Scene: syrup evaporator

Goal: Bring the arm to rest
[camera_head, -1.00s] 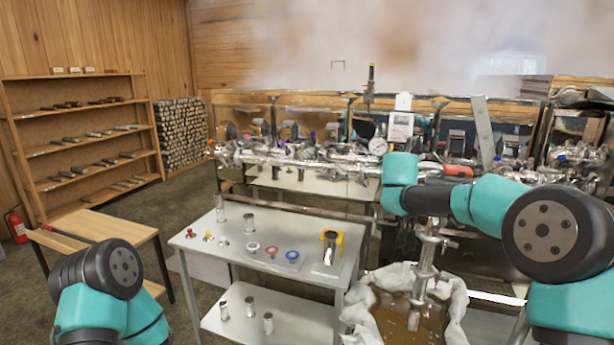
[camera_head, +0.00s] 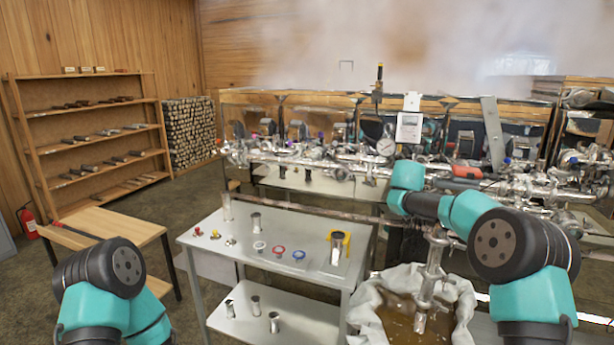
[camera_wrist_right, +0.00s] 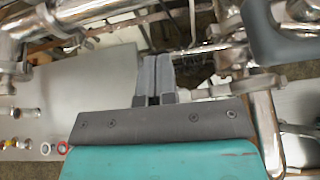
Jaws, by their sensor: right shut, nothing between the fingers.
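My right arm (camera_head: 470,212) reaches in from the right in the head view, bent in front of the evaporator pipework. My right gripper (camera_wrist_right: 155,76) shows in the right wrist view with its two grey fingers together and nothing between them. It points toward metal pipes and bars; I cannot tell how far off these are. In the head view its fingers cannot be made out. My left arm (camera_head: 103,285) is at the lower left in the head view. Its gripper is not in view.
The evaporator's pipes (camera_head: 340,160) run behind my right arm, with steam above. A metal fitting (camera_head: 431,265) hangs over a cloth-lined tub (camera_head: 371,304) of brown liquid. A grey table (camera_head: 215,249) holds small cups and caps. A wooden table (camera_head: 103,226) stands left.

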